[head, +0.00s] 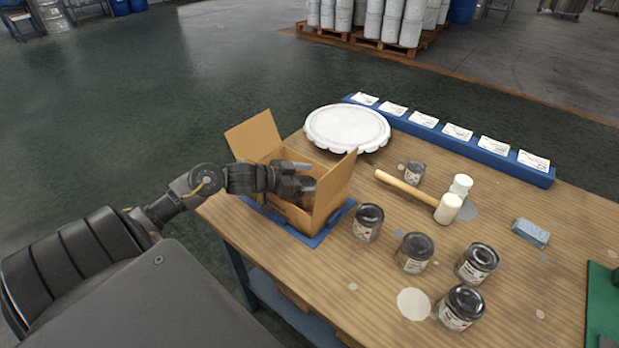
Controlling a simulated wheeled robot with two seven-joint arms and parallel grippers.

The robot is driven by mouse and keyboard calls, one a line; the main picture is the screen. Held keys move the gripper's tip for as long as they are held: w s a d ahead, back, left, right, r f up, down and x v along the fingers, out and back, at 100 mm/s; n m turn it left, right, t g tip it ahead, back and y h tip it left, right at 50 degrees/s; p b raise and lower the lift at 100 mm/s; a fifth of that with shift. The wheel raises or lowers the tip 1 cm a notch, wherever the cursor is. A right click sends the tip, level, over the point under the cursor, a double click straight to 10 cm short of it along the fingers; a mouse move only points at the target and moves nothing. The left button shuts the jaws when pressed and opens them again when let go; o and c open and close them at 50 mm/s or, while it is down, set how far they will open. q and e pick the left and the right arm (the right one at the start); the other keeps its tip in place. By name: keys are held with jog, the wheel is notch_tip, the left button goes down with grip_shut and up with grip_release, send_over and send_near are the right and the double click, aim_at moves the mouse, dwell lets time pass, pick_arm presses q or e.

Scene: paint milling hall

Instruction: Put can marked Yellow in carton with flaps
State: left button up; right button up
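The open cardboard carton (333,190) with raised flaps stands on a blue mat (337,219) at the table's left edge. My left gripper (303,178) reaches in from the left, low over the carton's opening between the flaps. Its fingers are partly hidden; I cannot tell whether they hold anything. Several dark cans with pale labels stand right of the carton: one near it (368,223), others at centre (414,252), right (477,263) and front (460,307). The labels are too small to read. My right gripper is not in view.
A mallet (410,190) with a white head lies behind the cans. A white scalloped lid (347,127) is at the back left, beside a blue strip (470,147) with several cards. A grey-blue block (530,232) and green mat (601,300) are at right.

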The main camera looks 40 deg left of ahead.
pick_arm(q)
jog(key=shift+r, duration=0.15)
jog(key=shift+r, duration=0.3)
jog(key=v, duration=1.2)
jog(key=shift+r, duration=0.2)
jog(key=shift+s, duration=0.1)
